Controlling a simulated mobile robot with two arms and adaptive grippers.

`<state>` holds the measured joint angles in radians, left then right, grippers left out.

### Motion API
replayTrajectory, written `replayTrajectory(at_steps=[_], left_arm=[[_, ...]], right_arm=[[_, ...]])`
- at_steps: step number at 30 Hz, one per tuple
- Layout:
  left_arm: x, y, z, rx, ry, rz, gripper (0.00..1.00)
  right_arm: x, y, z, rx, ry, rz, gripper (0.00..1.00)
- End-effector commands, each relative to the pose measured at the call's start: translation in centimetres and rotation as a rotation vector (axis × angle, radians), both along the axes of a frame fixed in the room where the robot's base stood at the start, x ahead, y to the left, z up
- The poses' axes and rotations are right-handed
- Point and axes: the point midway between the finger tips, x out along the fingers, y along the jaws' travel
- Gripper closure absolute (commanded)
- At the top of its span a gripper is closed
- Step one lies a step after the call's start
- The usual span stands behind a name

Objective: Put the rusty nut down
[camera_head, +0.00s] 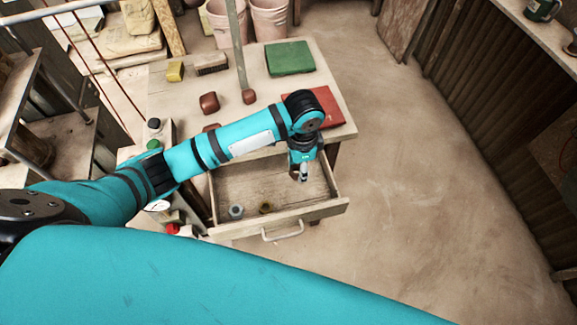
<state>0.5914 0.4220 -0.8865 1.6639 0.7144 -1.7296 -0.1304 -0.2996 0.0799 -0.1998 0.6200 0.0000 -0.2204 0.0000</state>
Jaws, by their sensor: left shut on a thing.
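My left gripper (303,172) points down over the right part of the open drawer (223,232). It is shut on the rusty nut, which is too small and too covered by the fingers to make out clearly. A grey nut (236,211) and a brass-coloured nut (265,207) lie on the drawer floor near its front left, apart from the gripper. My right gripper is not in view.
The table (178,103) above the drawer bears a green book (289,58), a red book (322,108), a yellow block (175,71), a brush (211,64) and reddish-brown blocks (209,102). Pink buckets (269,18) stand behind. The floor (430,190) to the right is clear.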

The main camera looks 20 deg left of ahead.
Motion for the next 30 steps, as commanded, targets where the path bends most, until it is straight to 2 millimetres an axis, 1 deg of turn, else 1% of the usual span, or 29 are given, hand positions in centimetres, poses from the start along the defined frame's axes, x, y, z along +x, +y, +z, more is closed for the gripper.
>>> replayTrajectory(at_steps=[1, 4, 11, 16, 19, 29, 30], left_arm=[[-0.2, 0.0, -1.0, 0.002, 0.006, 0.0, 1.0], [-0.1, 0.1, -2.8, 0.002, 0.004, 0.002, 1.0], [-0.1, 0.0, -5.2, 0.001, 0.002, 0.0, 1.0], [-0.1, 0.0, -7.5, 0.001, 0.002, 0.0, 1.0], [-0.1, 0.0, -8.1, 0.001, 0.001, -0.001, 1.0], [-0.1, 0.0, -8.4, 0.001, 0.001, 0.0, 1.0], [-0.1, 0.0, -8.3, 0.001, 0.0, 0.0, 0.6]], right_arm=[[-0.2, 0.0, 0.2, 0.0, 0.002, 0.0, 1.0], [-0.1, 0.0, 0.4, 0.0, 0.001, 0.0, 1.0], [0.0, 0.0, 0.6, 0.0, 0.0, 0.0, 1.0], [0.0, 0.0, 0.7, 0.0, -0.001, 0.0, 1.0], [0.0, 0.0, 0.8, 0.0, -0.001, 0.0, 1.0], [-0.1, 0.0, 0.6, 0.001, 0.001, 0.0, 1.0], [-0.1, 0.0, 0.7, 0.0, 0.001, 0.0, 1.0]])
